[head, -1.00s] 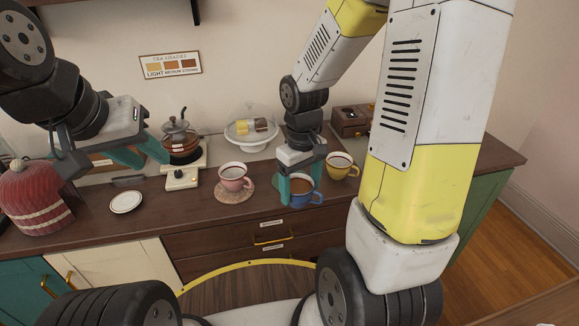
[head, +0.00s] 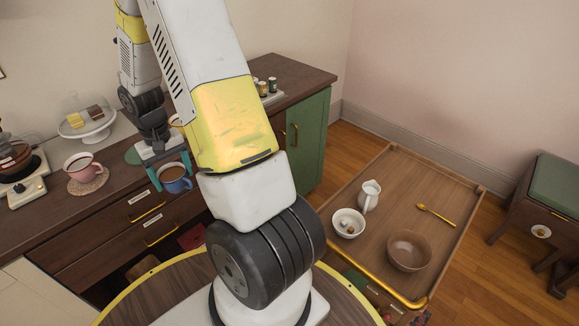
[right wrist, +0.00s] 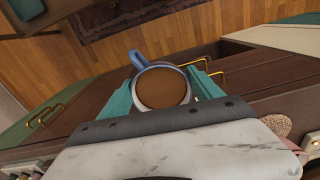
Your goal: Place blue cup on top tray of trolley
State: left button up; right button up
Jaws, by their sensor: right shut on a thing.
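The blue cup (head: 173,184), filled with brown drink, is between the fingers of my right gripper (head: 170,172), by the counter's front edge. In the right wrist view the cup (right wrist: 162,89) sits upright between the two teal fingers, which are shut on it, its blue handle pointing away. The trolley's top tray (head: 408,192) is at the right of the head view, well apart from the cup. My left gripper is out of view.
On the tray are a white jug (head: 369,196), a white bowl (head: 348,223), a brown bowl (head: 408,251) and a golden utensil (head: 436,214). Its middle and far end have bare room. A pink cup (head: 81,172) and cake stand (head: 88,130) are on the counter (head: 110,205).

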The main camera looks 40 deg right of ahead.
aim_at(411, 183)
jog(key=z, duration=2.6)
jog(key=i+j+z, duration=0.1)
jog(key=j, duration=0.25)
jog(key=i+j, duration=0.2)
jog(key=i+j+z, duration=0.15)
jog(key=j, duration=0.3)
